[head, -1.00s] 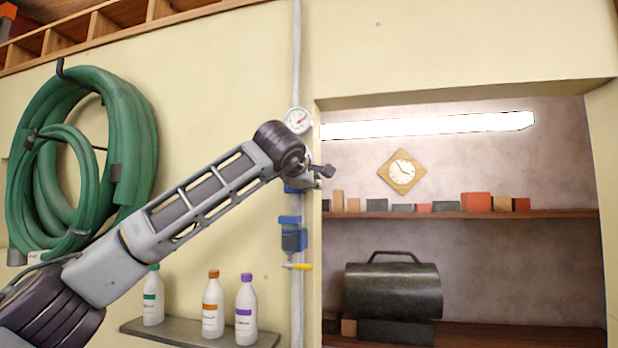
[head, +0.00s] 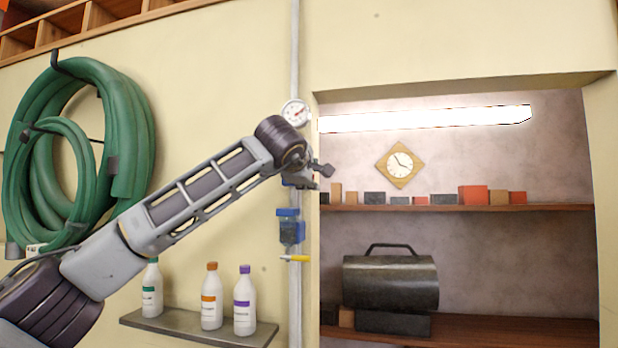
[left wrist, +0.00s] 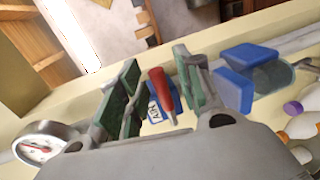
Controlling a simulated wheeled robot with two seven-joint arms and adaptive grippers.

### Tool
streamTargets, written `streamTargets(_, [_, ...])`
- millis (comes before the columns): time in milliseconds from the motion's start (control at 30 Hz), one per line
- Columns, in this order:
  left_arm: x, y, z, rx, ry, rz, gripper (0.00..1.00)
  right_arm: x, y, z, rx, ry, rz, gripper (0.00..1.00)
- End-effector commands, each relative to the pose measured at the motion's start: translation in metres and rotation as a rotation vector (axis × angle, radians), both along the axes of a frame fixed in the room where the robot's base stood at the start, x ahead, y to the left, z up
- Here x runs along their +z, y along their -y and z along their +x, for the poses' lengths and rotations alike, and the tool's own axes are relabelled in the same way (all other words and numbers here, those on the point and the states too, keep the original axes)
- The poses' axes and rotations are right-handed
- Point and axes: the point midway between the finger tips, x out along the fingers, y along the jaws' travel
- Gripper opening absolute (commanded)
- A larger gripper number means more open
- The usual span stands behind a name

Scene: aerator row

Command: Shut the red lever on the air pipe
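The red lever (left wrist: 161,92) shows in the left wrist view beside a blue part with a white AIR label (left wrist: 153,112). My left gripper (left wrist: 160,88) is open, with one green-padded finger on each side of the lever and a gap on both sides. I cannot tell whether the lever lies at fingertip depth. In the head view my left gripper (head: 315,173) is at the grey vertical pipe (head: 295,50), largely hidden by my wrist, and the red lever is hidden. My right gripper is in neither view.
A round gauge (head: 295,113) sits on the pipe above my gripper; it also shows in the left wrist view (left wrist: 42,146). Below are a blue filter unit (head: 290,230) and a yellow lever (head: 295,258). A green hose (head: 125,120) hangs left. Bottles (head: 243,305) stand on a low shelf.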

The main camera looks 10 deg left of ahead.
Motion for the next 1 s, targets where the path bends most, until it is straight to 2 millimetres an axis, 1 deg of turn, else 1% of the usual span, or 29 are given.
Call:
streamTargets(267, [0.001,-0.001,-0.001,0.0,0.001,-0.002,0.35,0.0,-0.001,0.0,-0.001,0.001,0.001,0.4])
streamTargets(467, [0.003,-0.001,-0.009,0.0,0.002,-0.002,0.35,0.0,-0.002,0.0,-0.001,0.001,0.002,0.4])
streamTargets(667, [0.007,-0.002,-0.026,0.0,0.003,-0.001,0.35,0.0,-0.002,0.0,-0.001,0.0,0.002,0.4])
streamTargets(1000, [0.016,-0.002,-0.072,-0.001,0.003,-0.001,0.35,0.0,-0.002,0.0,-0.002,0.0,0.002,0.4])
